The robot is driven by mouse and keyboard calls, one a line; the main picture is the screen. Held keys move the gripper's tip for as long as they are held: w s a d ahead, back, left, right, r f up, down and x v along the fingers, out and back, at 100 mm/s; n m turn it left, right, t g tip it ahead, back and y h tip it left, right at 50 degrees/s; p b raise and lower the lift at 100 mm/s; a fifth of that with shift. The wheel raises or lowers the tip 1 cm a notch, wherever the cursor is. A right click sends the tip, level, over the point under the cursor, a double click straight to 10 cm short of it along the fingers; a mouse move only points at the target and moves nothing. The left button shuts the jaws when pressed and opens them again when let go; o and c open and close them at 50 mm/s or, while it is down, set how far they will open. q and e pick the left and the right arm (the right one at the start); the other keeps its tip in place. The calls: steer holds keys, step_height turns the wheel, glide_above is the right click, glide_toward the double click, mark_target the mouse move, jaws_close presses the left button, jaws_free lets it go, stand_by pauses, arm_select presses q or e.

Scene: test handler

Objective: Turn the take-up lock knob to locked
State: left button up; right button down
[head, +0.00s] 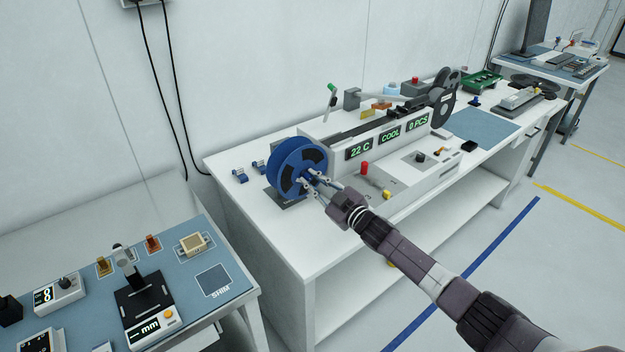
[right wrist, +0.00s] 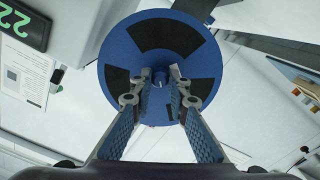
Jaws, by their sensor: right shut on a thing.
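The take-up reel (head: 288,163) is a blue disc with dark cut-outs, upright at the left end of the white test handler (head: 345,141). The take-up lock knob (right wrist: 161,84) sits at the reel's hub, between my fingertips in the right wrist view. My right gripper (head: 313,179) reaches the hub from the front right and is shut on the knob; it also shows in the right wrist view (right wrist: 161,86). In the head view the fingers hide most of the knob. I cannot read the knob's lock position. My left gripper is not in view.
The handler's displays (head: 389,134) read 22 C, COOL and 0 PCS. A red knob (head: 364,168) and a yellow part (head: 386,195) stand right of my gripper. Small blue parts (head: 240,175) lie left of the reel.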

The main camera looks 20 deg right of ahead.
steer(key=shift+f+m, duration=0.1)
steer(key=shift+m, duration=1)
steer(key=c, duration=1.8)
jaws_free()
steer(key=shift+c, duration=0.2)
steer(key=v, duration=1.2)
